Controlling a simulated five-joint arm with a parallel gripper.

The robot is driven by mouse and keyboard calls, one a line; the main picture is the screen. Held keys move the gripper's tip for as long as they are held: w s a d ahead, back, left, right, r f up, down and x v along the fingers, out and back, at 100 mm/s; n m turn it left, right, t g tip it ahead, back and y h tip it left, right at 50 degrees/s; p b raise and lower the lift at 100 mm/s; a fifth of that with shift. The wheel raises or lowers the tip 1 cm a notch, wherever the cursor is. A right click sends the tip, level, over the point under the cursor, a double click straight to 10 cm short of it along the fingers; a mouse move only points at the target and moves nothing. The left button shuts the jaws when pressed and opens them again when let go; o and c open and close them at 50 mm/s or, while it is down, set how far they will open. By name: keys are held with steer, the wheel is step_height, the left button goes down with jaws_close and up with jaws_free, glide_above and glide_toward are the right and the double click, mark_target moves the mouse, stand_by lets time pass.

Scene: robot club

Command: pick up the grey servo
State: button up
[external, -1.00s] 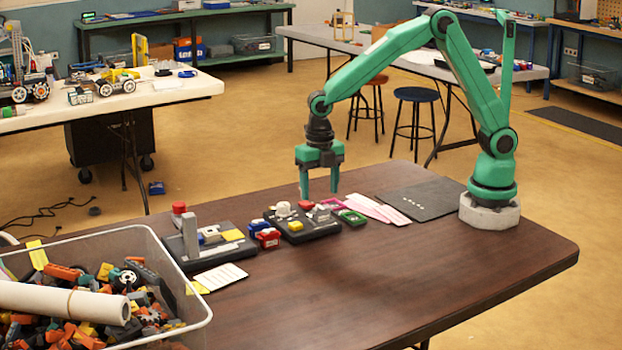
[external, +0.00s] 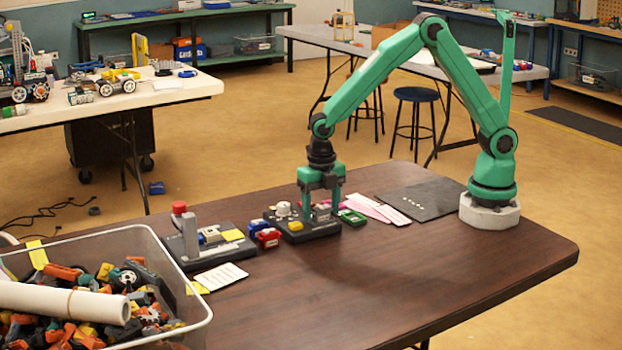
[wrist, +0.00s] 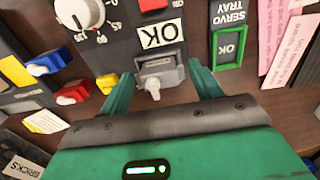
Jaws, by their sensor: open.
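The grey servo (wrist: 160,75) sits by the edge of a dark board (wrist: 125,45), just below a white OK label. It also shows in the external view (external: 322,213). My gripper (wrist: 160,80) is open, with one green finger on either side of the servo. In the external view my gripper (external: 321,208) points down, its fingertips low at the board. I cannot tell whether the fingers touch the servo.
A white dial (wrist: 84,12) is on the same board. A green-framed servo tray (wrist: 229,42) lies right of it, then pink sheets (wrist: 290,45). Blue and red parts (external: 268,238) lie left. A clear bin of bricks (external: 200,325) stands at front left.

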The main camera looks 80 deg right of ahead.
steer(key=shift+c, duration=0.4)
steer(key=c, duration=0.7)
steer(key=shift+r, duration=0.1)
steer(key=shift+r, duration=0.45)
step_height(320, 180, up, 3)
steer(key=shift+r, duration=0.15)
steer(key=d+r, duration=0.2)
steer(key=d, duration=0.2)
steer(key=s+d+r, duration=0.1)
steer(key=d+r, duration=0.1)
steer(key=d, duration=0.1)
steer(key=d+r, duration=0.2)
steer(key=d, duration=0.2)
steer(key=shift+s+d+r, duration=0.3)
steer(key=shift+s+r, duration=0.05)
steer(key=shift+s, duration=0.05)
steer(key=shift+a+f, duration=0.1)
